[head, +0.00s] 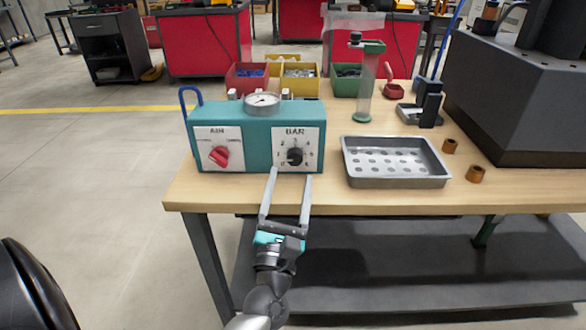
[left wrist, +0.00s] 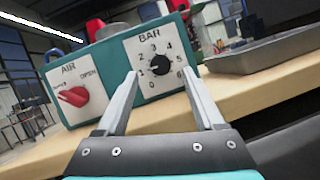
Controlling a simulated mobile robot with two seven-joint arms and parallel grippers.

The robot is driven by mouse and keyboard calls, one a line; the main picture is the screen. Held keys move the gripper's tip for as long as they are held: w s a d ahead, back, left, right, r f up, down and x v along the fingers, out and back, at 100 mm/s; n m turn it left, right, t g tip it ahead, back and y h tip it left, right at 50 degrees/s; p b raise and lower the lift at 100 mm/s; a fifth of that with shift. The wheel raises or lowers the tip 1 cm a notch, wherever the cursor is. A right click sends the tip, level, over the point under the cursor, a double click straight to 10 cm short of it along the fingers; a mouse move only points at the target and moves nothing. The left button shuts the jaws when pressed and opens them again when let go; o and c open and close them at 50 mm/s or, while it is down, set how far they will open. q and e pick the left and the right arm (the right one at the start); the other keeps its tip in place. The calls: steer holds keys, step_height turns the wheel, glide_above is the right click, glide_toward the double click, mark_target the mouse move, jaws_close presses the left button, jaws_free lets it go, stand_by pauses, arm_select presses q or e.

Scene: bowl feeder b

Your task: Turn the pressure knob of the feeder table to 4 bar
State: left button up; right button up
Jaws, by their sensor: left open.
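The black pressure knob (head: 295,157) sits on a white plate marked BAR on the front of the teal feeder box (head: 240,118). In the left wrist view the knob (left wrist: 161,64) is ringed by numbers from 0 to 6; I cannot tell surely which one its pointer marks. My left gripper (head: 290,176) is open and empty in front of the box, just below the knob in the picture. In the left wrist view its fingers (left wrist: 160,75) frame the knob from either side, apparently without touching it. My right gripper is not in view.
A red AIR knob (head: 220,157) is left of the BAR plate. A round gauge (head: 263,101) tops the box. A grey perforated tray (head: 350,178) lies to the right on the wooden table (head: 330,198). Parts bins (head: 247,82) stand behind.

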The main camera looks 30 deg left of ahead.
mark_target(295, 161)
arm_select(q)
steer(key=shift+x, duration=1.95)
steer(key=shift+f, duration=0.1)
jaws_close()
